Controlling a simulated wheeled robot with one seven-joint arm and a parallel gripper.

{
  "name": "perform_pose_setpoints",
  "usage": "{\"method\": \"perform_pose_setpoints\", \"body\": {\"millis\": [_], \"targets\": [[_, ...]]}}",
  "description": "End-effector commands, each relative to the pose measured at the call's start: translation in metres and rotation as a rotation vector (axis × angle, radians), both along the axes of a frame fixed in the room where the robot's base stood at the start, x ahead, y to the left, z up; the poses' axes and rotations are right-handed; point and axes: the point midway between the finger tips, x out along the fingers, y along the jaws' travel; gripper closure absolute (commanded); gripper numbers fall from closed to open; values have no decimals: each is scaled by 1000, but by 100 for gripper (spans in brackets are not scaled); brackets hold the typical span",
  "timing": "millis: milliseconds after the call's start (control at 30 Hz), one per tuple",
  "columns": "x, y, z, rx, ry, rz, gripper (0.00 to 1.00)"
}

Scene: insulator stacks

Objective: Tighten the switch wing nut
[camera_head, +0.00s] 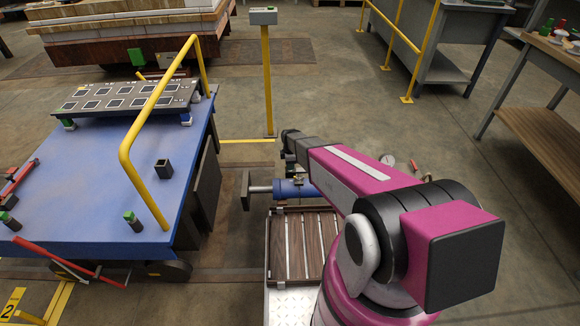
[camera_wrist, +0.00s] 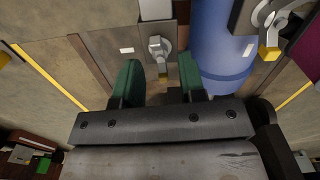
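In the wrist view, a silver metal fitting (camera_wrist: 158,47) with a rounded head sits on a grey plate. It may be the switch wing nut, but its wings are not clear. My gripper (camera_wrist: 160,80) has two green fingertips, spread apart and empty. In the head view, my arm reaches away to the blue cylinder (camera_head: 294,189), and my gripper's fingers are hidden there.
The blue cylinder also shows beside the right finger in the wrist view (camera_wrist: 222,40). A silver part with a yellow tip (camera_wrist: 269,50) is to its right. A blue cart (camera_head: 90,165) with a yellow rail (camera_head: 140,185) stands left. A slatted wooden platform (camera_head: 293,250) lies below.

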Motion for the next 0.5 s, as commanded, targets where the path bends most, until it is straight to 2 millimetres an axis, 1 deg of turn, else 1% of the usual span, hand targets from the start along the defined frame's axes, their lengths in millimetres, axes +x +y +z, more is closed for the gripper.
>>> {"method": "perform_pose_setpoints", "body": {"millis": [33,200,467,500], "targets": [[1,0,-6,0,0,0,63],[0,0,-14,0,-1,0,63],[0,0,-15,0,-1,-1,63],[0,0,-15,0,-1,-1,69]]}}
